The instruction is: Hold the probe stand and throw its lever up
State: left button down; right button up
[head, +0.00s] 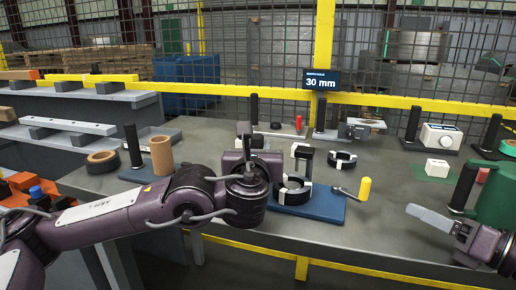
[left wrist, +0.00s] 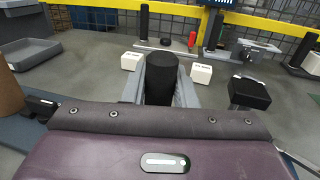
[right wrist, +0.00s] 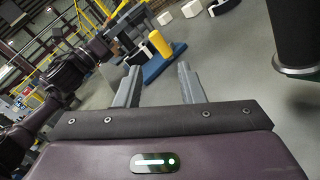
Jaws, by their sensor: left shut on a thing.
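The probe stand has a blue base (head: 318,212) on the grey bench, with a black and white ring (head: 292,190) on it. Its lever lies low at the right end and carries a yellow handle (head: 365,188); this handle also shows in the right wrist view (right wrist: 160,43). My left gripper (left wrist: 161,65) is shut on an upright black post (left wrist: 162,80), which appears to belong to this stand; my left arm hides its foot in the head view. My right gripper (right wrist: 158,72) is open and empty, to the right of the yellow handle and apart from it.
A green cylinder (head: 496,200) and a black post (head: 463,186) stand near my right arm. A white block (head: 437,168) lies behind. A stand with a red handle (head: 298,123) is at the back. A brown tube (head: 161,156) stands left. Bench between yellow handle and right gripper is clear.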

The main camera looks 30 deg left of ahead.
grip_shut()
jog(key=shift+w+a+r, duration=0.1)
jog(key=shift+r, duration=0.3)
jog(key=a+r+m+g+y, duration=0.35)
jog(key=r+g, duration=0.55)
jog(key=r, duration=0.6)
jog(key=s+a+m+g+h, duration=0.3)
jog(key=a+m+g+h, duration=0.3)
jog(key=m+g, duration=0.2)
jog(key=w+d+f+m+t+h, duration=0.2)
jog(key=w+d+m+t+h, duration=0.1)
jog(key=m, duration=0.7)
jog(key=w+d+f+m+t+h, duration=0.3)
jog(key=w+d+m+t, duration=0.1)
jog(key=w+m, duration=0.4)
jog(key=shift+d+f+m+t+h, duration=0.2)
jog(key=shift+d+m+t+h, duration=0.2)
jog(key=shift+m, duration=0.75)
